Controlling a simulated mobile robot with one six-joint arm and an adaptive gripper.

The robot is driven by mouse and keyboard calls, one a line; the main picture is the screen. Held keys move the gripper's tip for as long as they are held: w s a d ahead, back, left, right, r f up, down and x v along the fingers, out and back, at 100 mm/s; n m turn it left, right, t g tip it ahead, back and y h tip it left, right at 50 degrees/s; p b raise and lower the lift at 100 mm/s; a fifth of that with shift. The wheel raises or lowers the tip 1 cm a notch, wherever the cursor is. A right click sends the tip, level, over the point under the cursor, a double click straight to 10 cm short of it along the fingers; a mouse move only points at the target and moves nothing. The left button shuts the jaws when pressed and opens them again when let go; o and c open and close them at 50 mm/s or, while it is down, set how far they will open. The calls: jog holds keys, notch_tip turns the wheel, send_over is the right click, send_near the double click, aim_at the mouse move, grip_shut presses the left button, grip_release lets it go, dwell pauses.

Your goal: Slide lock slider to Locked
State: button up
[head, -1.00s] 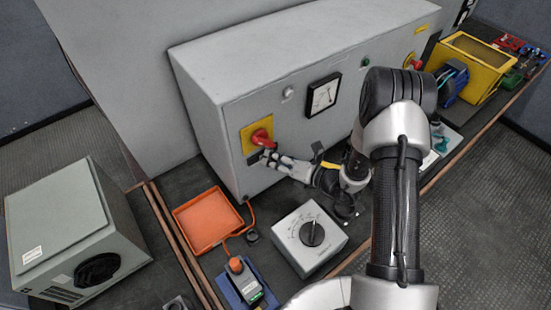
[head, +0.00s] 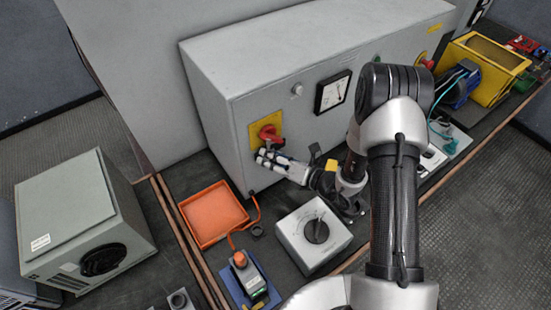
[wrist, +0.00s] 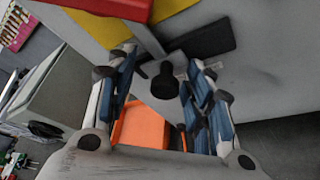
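The lock slider shows in the wrist view as a black round knob (wrist: 165,82) beside a dark slot plate (wrist: 204,49) on the grey cabinet face. It lies below the yellow plate (wrist: 130,28) of the red rotary switch (wrist: 112,6). My gripper (wrist: 160,64) is open, with one blue-padded finger on each side of the knob. Whether either finger touches the knob cannot be told. In the head view my gripper (head: 264,158) is at the cabinet front, just below the red switch (head: 269,134), and hides the slider.
The grey cabinet (head: 220,130) stands at the back of the bench. An orange tray (head: 213,214) lies below my gripper. A grey box with a black dial (head: 314,235) and a blue-based device (head: 248,280) stand in front. A yellow bin (head: 485,65) is at right.

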jog(key=shift+s+f, duration=0.1)
jog(key=shift+s, duration=0.05)
jog(key=shift+s+d, duration=0.2)
jog(key=shift+d, duration=0.15)
jog(key=v, duration=1.1)
